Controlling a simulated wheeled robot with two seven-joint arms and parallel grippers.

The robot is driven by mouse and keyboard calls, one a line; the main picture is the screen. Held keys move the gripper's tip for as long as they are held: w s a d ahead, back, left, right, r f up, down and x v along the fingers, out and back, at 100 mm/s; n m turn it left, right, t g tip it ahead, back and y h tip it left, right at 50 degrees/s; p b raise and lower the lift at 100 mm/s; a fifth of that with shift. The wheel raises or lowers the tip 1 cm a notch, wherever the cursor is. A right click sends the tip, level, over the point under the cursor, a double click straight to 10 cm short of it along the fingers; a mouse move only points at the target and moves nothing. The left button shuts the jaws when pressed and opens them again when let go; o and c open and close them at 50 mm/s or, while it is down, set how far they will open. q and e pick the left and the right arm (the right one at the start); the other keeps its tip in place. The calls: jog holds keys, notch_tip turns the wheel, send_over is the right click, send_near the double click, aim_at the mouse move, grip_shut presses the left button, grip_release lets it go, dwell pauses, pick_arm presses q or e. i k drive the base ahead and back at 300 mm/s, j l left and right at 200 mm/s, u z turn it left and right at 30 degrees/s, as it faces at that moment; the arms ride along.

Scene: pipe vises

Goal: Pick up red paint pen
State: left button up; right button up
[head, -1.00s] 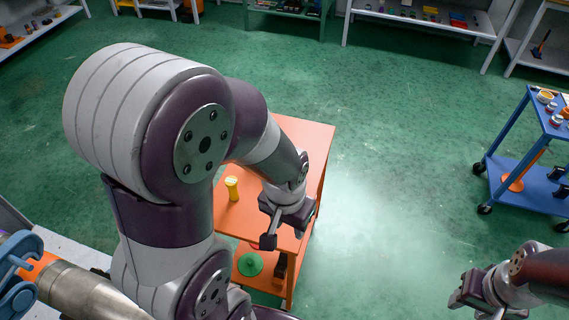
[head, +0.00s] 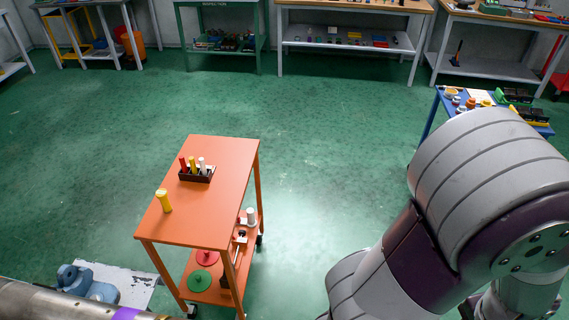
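The red paint pen (head: 183,164) stands upright in a small dark holder (head: 196,176) on top of the orange cart (head: 225,210). A yellow pen (head: 193,163) and a white pen (head: 202,164) stand beside it in the same holder. Neither gripper shows in the head view. A large arm of mine fills the lower right, and its gripper end is hidden or out of frame.
A yellow cylinder (head: 163,201) stands near the cart top's left edge. The cart's lower shelf holds red (head: 207,257) and green (head: 199,280) discs. A blue cart (head: 432,118) is at right, partly behind my arm. Green floor (head: 330,140) is open between the carts.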

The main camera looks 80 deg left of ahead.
aim_at(181, 158)
jog(key=i+l+u, duration=0.15)
jog(key=i, duration=0.2)
jog(key=i+l+u, duration=0.15)
jog(key=i, duration=0.2)
jog(key=i+j+u, duration=0.25)
jog(key=u, duration=0.2)
jog(key=i+j+u, duration=0.15)
jog(key=i+u, duration=0.15)
jog(key=u, duration=0.15)
jog(key=i+u, duration=0.3)
jog(key=u, duration=0.2)
jog(key=i+u, duration=0.45)
jog(key=i+l+u, duration=0.15)
jog(key=u, duration=0.3)
jog(key=i+j+u, duration=0.2)
jog(key=u, duration=0.2)
jog(key=i+u, duration=0.85)
jog(key=i+l+u, duration=0.15)
jog(key=i+u, duration=0.15)
jog(key=u, duration=0.15)
jog(key=i+l+u, duration=0.25)
jog(key=u, duration=0.15)
jog(key=i+u, duration=0.75)
jog(key=k+l, duration=0.05)
